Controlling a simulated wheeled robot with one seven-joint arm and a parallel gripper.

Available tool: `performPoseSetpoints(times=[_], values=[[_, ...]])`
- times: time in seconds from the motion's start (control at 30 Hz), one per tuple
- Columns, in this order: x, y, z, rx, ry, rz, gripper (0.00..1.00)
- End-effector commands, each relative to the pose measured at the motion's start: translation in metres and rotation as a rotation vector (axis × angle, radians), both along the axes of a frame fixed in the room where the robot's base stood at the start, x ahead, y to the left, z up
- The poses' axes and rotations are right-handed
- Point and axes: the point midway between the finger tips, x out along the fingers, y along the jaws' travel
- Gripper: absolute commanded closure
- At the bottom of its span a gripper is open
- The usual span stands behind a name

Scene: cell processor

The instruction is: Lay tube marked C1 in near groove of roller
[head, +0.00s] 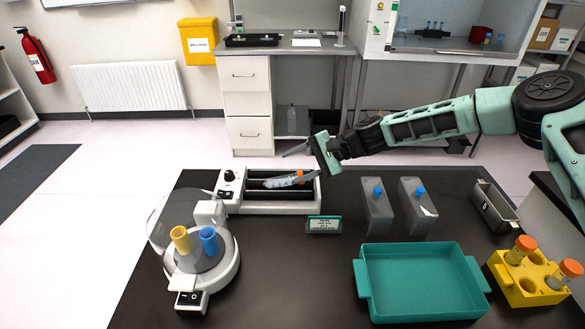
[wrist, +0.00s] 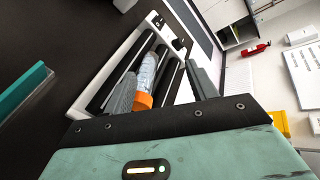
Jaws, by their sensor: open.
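The tube (head: 286,181) has a clear body and an orange cap (head: 300,175). It lies lengthwise along the black rollers of the white roller device (head: 282,209). In the wrist view the tube (wrist: 149,70) lines up with the groove on the near side; I cannot tell whether it fully rests there. Its marking is not readable. My gripper (head: 293,169) is open above the right part of the roller. In the wrist view the gripper (wrist: 160,72) has one finger beside the tube on the left and the other well apart on the right.
A centrifuge (head: 200,250) with yellow and blue inserts is at left.

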Motion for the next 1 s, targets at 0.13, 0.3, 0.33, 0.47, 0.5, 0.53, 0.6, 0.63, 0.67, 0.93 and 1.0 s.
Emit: performPoseSetpoints(times=[0.13,0.3,0.33,0.47,0.5,0.53,0.6,0.63,0.67,0.93,1.0], values=[[0.001,-0.031,0.013,-0.002,-0.003,-0.004,0.43],[0.0,-0.067,0.031,-0.002,-0.003,-0.005,0.43],[-0.001,-0.073,0.035,-0.002,-0.003,-0.004,0.43],[-0.001,-0.099,0.048,-0.002,-0.003,-0.005,0.43],[-0.002,-0.106,0.052,-0.001,-0.003,-0.003,0.43],[-0.002,-0.111,0.054,-0.002,-0.003,-0.004,0.43],[-0.002,-0.121,0.06,-0.001,-0.001,-0.003,0.43],[-0.002,-0.124,0.062,-0.001,-0.002,-0.004,0.43],[-0.002,-0.128,0.064,-0.001,-0.001,-0.003,0.43],[-0.003,-0.14,0.071,0.0,0.001,0.0,0.43],[-0.003,-0.14,0.071,0.0,0.001,0.0,0.43]])
